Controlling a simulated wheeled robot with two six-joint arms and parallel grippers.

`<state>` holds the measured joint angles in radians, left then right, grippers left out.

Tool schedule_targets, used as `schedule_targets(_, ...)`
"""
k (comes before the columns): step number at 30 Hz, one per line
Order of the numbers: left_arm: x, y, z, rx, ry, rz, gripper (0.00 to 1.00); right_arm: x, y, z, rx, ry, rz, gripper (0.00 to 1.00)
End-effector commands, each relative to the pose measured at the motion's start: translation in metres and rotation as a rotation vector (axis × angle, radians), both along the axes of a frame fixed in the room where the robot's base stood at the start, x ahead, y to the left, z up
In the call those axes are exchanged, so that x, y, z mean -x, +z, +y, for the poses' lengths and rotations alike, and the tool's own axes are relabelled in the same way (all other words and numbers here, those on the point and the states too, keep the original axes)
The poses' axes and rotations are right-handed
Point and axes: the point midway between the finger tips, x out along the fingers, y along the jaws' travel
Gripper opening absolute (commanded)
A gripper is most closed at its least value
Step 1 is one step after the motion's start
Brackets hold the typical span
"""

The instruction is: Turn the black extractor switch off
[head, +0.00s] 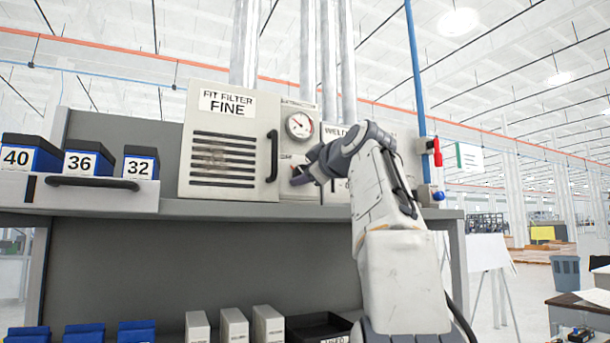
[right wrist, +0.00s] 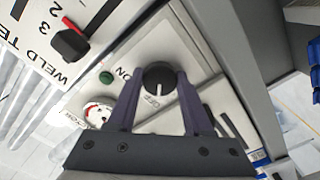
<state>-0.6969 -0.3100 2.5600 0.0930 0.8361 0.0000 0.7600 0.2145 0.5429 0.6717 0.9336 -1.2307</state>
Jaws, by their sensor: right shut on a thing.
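The black extractor switch (right wrist: 158,75) is a round knob on a pale panel in the right wrist view. Its white pointer line faces the OFF marking, and the ON marking lies to one side. My right gripper (right wrist: 155,88) has its two fingers closed on the sides of the knob. In the head view my right gripper (head: 298,179) reaches in from the right to the panel below the gauge, and the knob is mostly hidden there. My left gripper is in neither view.
A round gauge (head: 299,125) sits above the switch, and a green light (right wrist: 105,77) is beside it. A weld dial with a red-marked lever (right wrist: 70,42) is close by. The filter box (head: 222,145) with a black handle stands left. Labelled bins (head: 88,163) sit further left.

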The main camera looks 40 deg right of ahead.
Motion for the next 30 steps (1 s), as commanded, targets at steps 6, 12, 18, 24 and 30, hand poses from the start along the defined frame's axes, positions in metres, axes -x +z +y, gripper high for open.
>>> schedule_targets(6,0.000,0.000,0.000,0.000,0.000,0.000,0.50,0.000,0.000,0.000,0.013,0.001,0.004,0.00)
schedule_targets(12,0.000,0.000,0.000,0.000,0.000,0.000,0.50,0.000,0.000,0.000,0.013,0.001,0.004,0.00)
schedule_targets(18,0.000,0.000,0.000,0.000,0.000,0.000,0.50,0.000,0.000,0.000,0.012,0.001,0.004,0.81)
schedule_targets(24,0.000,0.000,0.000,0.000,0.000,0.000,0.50,0.000,0.000,0.000,0.012,0.000,0.003,0.81)
schedule_targets(30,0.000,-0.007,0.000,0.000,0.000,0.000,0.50,0.012,-0.001,0.003,0.013,-0.001,0.002,0.81)
